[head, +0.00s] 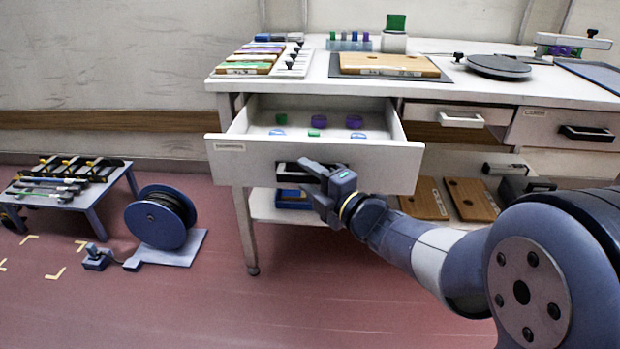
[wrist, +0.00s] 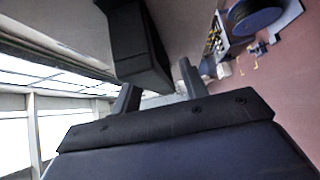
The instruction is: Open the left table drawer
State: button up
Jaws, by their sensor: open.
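The left table drawer (head: 240,160) is pulled well out from under the white table (head: 460,85) in the head view. Green, purple and blue pieces lie inside it. Its dark handle (head: 290,169) is on the front panel, partly hidden behind my gripper (head: 318,180). My gripper is open at the right part of the handle. In the wrist view my open gripper (wrist: 158,92) has its two fingers apart, with a large dark block, apparently the handle, beyond and between them. I cannot tell if the fingers touch it.
Two closed drawers, one with a white handle (head: 461,119) and one with a dark handle (head: 587,133), are to the right. A blue reel (head: 160,218) and a low rack (head: 75,190) stand on the floor at left. Wooden boards (head: 425,198) lie on the lower shelf.

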jog(key=shift+d, duration=0.1)
jog(key=p+v, duration=0.2)
jog(key=v, duration=0.8)
jog(key=shift+s+d, duration=0.2)
jog(key=shift+s, duration=0.1)
jog(key=b+x, duration=0.2)
jog(key=x, duration=0.9)
jog(key=shift+w+r, duration=0.1)
jog(key=shift+w, duration=0.35)
